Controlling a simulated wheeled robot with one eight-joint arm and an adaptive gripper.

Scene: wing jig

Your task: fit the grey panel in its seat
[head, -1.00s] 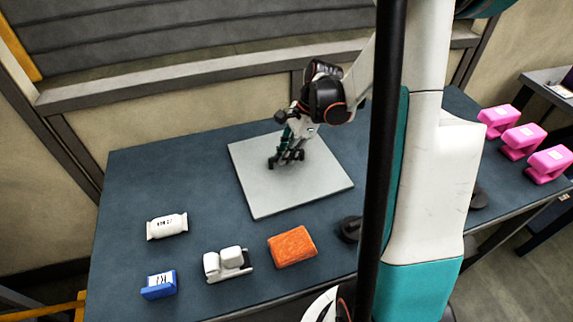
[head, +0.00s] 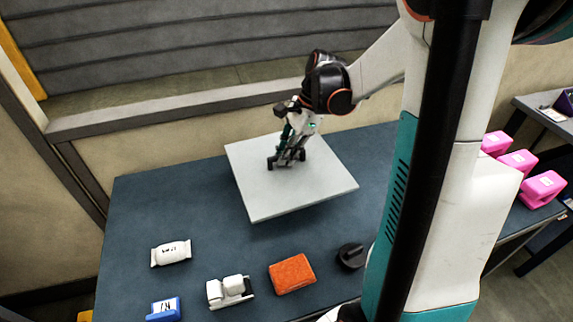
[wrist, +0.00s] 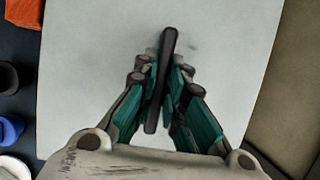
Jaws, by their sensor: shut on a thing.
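The grey panel (head: 290,195) is a flat, light square plate in the head view. It hangs above the dark blue table, with a gap and shadow under its near edge. My gripper (head: 286,162) is over the panel's far half, shut on a dark bar-shaped handle that stands on the panel's top. In the wrist view the panel (wrist: 90,80) fills most of the picture, and the fingers close on both sides of the black handle (wrist: 168,45). I see no seat for the panel in these views.
On the table (head: 140,215) are a white pouch (head: 171,253), a blue box (head: 163,309), a white double-block part (head: 229,291), an orange block (head: 292,274) and a black round object (head: 351,256). Pink parts (head: 518,161) stand at the right. A wall ledge (head: 180,112) runs behind the table.

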